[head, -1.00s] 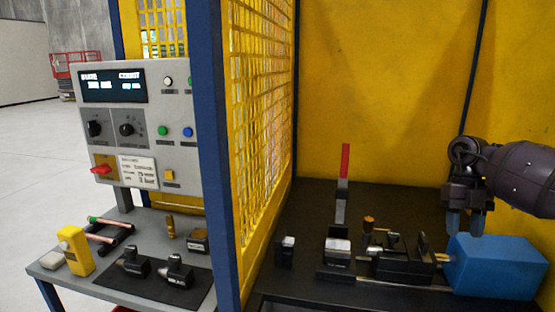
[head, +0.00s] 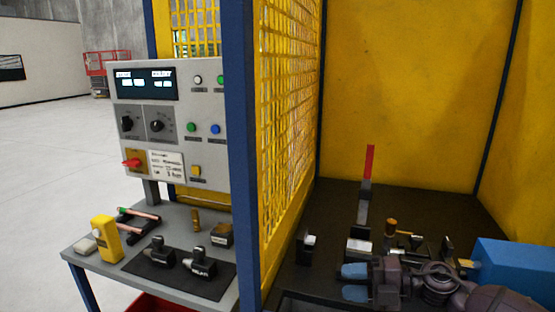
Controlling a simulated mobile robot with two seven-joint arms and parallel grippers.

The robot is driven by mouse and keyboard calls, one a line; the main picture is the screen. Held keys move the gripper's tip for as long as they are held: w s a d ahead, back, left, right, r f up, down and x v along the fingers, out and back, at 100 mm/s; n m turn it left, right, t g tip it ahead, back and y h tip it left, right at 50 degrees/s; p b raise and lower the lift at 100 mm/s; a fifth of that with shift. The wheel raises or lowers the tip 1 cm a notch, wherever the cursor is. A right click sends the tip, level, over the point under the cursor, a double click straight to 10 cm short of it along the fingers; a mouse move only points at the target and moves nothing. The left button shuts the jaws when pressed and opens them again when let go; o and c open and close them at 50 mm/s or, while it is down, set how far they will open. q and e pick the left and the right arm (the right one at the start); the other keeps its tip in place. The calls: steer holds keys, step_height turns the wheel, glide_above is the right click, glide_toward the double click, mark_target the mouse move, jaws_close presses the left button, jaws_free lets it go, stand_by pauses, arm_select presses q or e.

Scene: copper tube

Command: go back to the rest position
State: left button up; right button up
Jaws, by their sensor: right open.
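My right gripper (head: 354,282) is at the lower right of the head view, low in front of the black bench fixture. Its two blue-grey fingertips point left and stand apart, with nothing seen between them. My own right wrist and arm come in from the lower right and hide much of the fixture. My left gripper is not in view.
The blue box (head: 518,265) stands right of the fixture, partly behind my arm. A red-tipped upright lever (head: 370,162) rises behind the gripper. A yellow mesh panel (head: 287,120) and blue post (head: 240,150) separate this bench from the grey side table (head: 85,247) and control panel (head: 170,125).

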steer(key=s+d+f+m+t+h, duration=0.45)
steer(key=m+h, duration=0.45)
steer(key=m, duration=0.5)
steer(key=s+d+f+m+t+h, duration=0.5)
steer(key=m+h, duration=0.3)
steer(key=m, duration=0.5)
steer(key=s+d+f+m+g, duration=0.1)
steer(key=s+f+m+g, duration=0.3)
steer(key=s, duration=0.6)
steer(key=s+d+f+g, duration=0.1)
steer(key=s+d+g, duration=0.1)
steer(key=s+g, duration=0.65)
steer(key=w+f+t+y, duration=0.1)
steer(key=w+f+t, duration=0.4)
steer(key=f+t, duration=0.5)
steer(key=shift+w+a+f+n+t, duration=0.2)
steer(key=shift+a+n+t, duration=0.1)
steer(key=shift+t, duration=0.1)
